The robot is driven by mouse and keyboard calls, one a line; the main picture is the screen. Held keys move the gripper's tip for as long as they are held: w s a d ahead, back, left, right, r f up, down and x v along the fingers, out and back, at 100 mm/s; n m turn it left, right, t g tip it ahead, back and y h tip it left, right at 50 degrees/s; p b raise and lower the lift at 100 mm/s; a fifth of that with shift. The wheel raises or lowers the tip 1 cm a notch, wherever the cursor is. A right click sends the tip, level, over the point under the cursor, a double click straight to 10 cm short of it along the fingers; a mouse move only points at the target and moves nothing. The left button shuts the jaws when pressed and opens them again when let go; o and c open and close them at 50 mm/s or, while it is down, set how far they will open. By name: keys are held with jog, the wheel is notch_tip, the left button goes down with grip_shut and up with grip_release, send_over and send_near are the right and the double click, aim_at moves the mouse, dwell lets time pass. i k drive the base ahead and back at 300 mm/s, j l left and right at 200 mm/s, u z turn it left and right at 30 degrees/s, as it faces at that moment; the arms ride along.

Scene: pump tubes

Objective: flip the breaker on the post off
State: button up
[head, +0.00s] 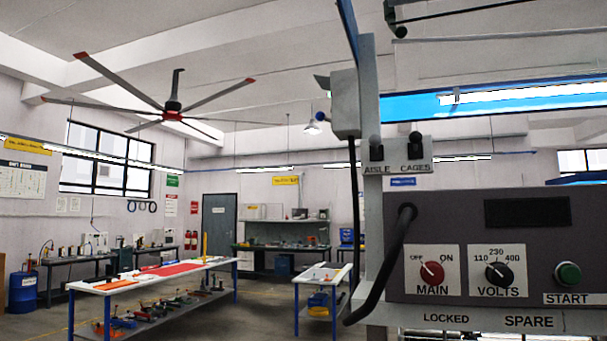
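A light grey post (370,75) stands right of centre. A grey box (346,104), seen nearly edge-on, is fixed to its left side, with a blue-tipped part (321,117) sticking out to the left and a black cable running down. I cannot tell for sure whether this box is the breaker. My gripper is not in view.
A thick black cable (385,270) loops before the post. White tables (200,268) stand behind, left.

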aim_at(320, 116)
jog(key=i+j, duration=0.1)
jog(key=j, duration=0.25)
jog(key=i+j, duration=0.1)
jog(key=j, duration=0.25)
jog(key=i+j+z, duration=0.15)
jog(key=z, duration=0.15)
jog(key=i+j+z, duration=0.1)
jog(key=j+z, duration=0.55)
jog(key=i+j, duration=0.05)
jog(key=j, duration=0.05)
